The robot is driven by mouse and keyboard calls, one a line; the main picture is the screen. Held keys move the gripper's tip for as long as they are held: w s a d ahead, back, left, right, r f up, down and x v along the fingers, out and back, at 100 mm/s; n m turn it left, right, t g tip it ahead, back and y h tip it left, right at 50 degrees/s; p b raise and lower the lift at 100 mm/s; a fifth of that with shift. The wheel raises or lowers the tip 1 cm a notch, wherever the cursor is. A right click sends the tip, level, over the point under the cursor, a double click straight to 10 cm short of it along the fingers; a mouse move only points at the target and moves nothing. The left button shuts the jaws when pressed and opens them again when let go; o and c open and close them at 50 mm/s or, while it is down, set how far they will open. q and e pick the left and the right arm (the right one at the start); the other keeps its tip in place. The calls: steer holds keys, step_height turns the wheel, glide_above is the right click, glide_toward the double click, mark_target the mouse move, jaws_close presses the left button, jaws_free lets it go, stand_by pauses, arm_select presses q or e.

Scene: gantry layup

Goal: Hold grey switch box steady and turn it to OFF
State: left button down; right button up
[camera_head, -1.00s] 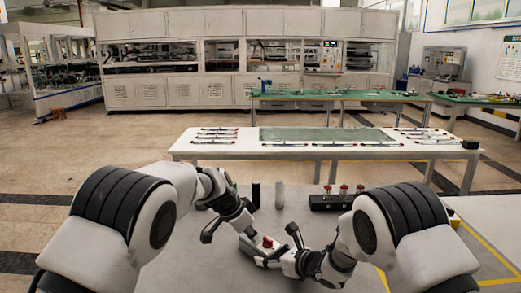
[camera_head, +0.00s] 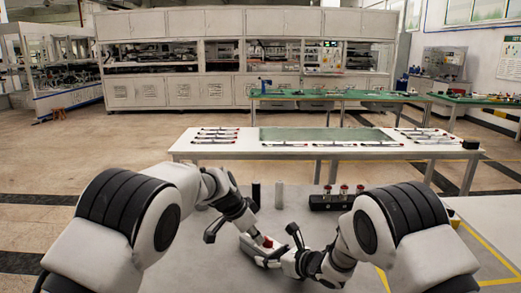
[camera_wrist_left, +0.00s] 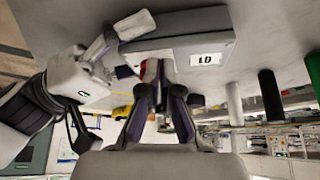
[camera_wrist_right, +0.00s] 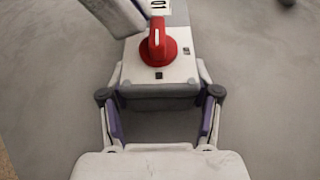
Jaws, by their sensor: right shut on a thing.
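The grey switch box (camera_head: 262,250) with a red rotary knob (camera_head: 268,242) sits on the near grey table. In the right wrist view the knob (camera_wrist_right: 157,45) stands on the box's pale top (camera_wrist_right: 165,70), its white pointer line running up the picture. My right gripper (camera_wrist_right: 158,100) is shut on the near end of the box, one finger on each side. My left gripper (camera_wrist_left: 160,75) has its fingertips drawn together beside the knob. In the right wrist view the left fingers are just left of the knob; whether they touch it is unclear.
Behind the box stand a black cylinder (camera_head: 256,194) and a light cylinder (camera_head: 279,195). A black block with several red-topped parts (camera_head: 335,201) is at the back right. A white table (camera_head: 320,150) with a green mat lies beyond.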

arm_select(q)
steer(key=shift+s+d, duration=0.2)
steer(key=shift+s, duration=0.05)
steer(key=shift+s+d, duration=0.25)
steer(key=shift+s, duration=0.15)
steer(key=shift+s+d, duration=0.1)
stand_by(0.5)
steer(key=shift+s+a, duration=0.25)
steer(key=shift+a, duration=0.1)
steer(key=shift+w+a+r, duration=0.7)
steer(key=shift+w+r, duration=0.25)
steer(key=shift+r, duration=2.5)
steer(key=shift+f, duration=3.5)
